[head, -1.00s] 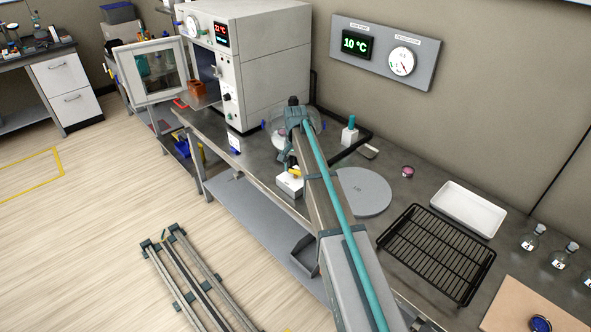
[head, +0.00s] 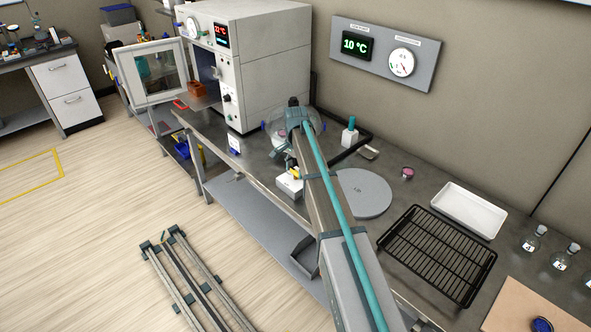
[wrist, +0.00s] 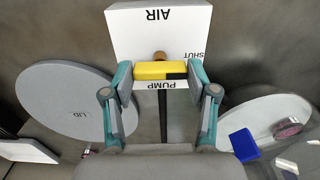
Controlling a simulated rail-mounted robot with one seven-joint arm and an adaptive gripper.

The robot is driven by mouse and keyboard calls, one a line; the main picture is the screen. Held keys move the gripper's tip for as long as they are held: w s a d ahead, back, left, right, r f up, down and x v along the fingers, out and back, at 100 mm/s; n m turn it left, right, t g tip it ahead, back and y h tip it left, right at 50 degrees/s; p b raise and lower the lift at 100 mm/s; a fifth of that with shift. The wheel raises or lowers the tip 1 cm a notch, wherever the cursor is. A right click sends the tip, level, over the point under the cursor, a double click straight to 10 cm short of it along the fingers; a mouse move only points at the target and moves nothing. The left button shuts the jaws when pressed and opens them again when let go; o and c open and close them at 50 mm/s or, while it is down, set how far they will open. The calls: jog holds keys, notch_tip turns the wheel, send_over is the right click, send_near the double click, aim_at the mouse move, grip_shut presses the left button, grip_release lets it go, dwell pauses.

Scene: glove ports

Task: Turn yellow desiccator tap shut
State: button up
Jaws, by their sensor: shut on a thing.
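The yellow tap handle (wrist: 150,70) lies crosswise in the wrist view, with a black part at its right end. It sits on a white block (wrist: 160,30) marked AIR, SHUT and PUMP. PUMP is beside the handle on the near side, AIR is at the far side and SHUT is to the right. My gripper (wrist: 160,80) is shut on the handle, one finger at each end. In the head view the white block (head: 289,186) shows beside my arm, which hides most of the handle. The clear desiccator (head: 315,122) stands behind my wrist, partly hidden.
A grey lid disc (head: 363,193) marked LID lies on the bench, to the left in the wrist view (wrist: 75,100). A large oven (head: 250,65) is behind.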

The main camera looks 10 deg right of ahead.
aim_at(296, 171)
jog(key=o, duration=1.2)
jog(key=shift+c, duration=0.2)
notch_tip(296, 171, up, 12)
